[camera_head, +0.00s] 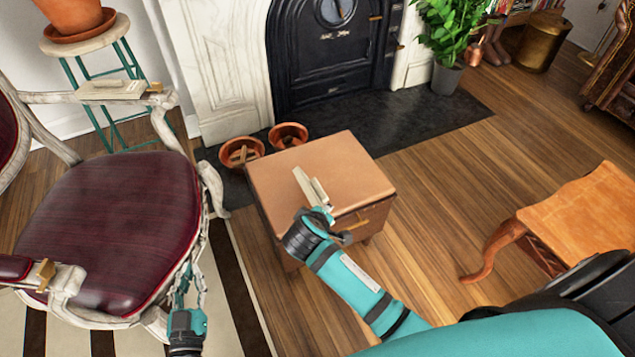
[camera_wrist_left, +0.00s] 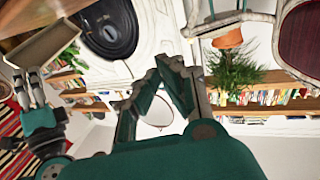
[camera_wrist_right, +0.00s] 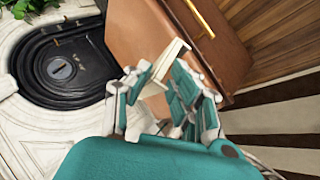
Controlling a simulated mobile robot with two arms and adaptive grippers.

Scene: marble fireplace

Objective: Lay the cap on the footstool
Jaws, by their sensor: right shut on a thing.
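My right gripper (camera_head: 318,212) is shut on a pale, flat, rimmed piece (camera_head: 312,188), which I take for the cap. The piece shows between the fingers in the right wrist view (camera_wrist_right: 163,65) and like a shallow tray in the left wrist view (camera_wrist_left: 45,55). In the head view it overlaps the top of a low brown box-shaped piece (camera_head: 350,165); contact is unclear. A low orange-brown stool (camera_head: 590,215) with curved legs stands at the right. I cannot tell which of these two is the footstool. My left gripper (camera_head: 190,280) looks open and empty beside the chair.
A dark red chair (camera_head: 115,225) stands at the left, with a pale flat object (camera_head: 112,89) on its far arm. Two terracotta bowls (camera_head: 288,135) lie on the dark hearth (camera_head: 425,120). Wooden floor (camera_head: 430,210) is free between the brown piece and the stool.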

